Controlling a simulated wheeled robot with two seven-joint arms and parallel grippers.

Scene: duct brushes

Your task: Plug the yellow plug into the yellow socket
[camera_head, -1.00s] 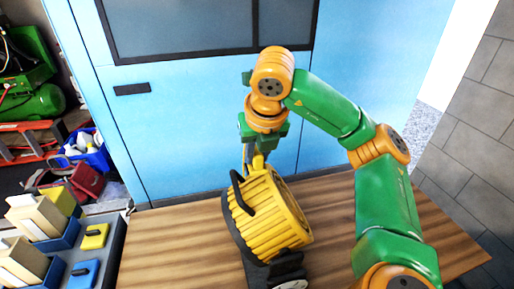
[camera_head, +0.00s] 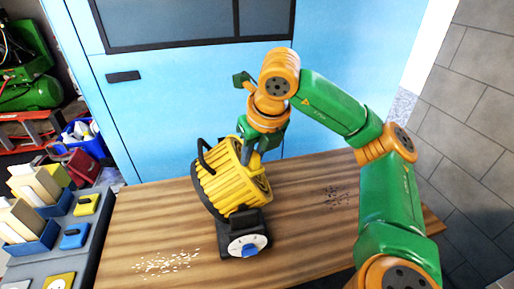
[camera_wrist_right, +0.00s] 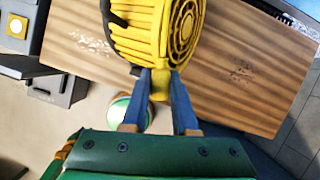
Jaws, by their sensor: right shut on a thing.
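My right gripper (camera_head: 254,157) is at the right side of a yellow ribbed machine (camera_head: 222,184) on the wooden table. In the right wrist view its two blue-grey fingers (camera_wrist_right: 163,97) are shut on a small yellow piece (camera_wrist_right: 162,82), which looks like the yellow plug. This piece overlaps the yellow machine (camera_wrist_right: 150,30), so I cannot tell if they are apart. A yellow square with a white round face (camera_head: 60,282), perhaps the yellow socket, is at the lower left, cut by the frame. A similar one (camera_wrist_right: 17,32) shows in the right wrist view. My left gripper is not in view.
The grey rack (camera_head: 93,238) at the left holds a yellow plate (camera_head: 86,204), a blue plate (camera_head: 75,236) and block-filled trays. White crumbs (camera_head: 165,263) and dark specks (camera_head: 336,195) lie on the table (camera_head: 300,235).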

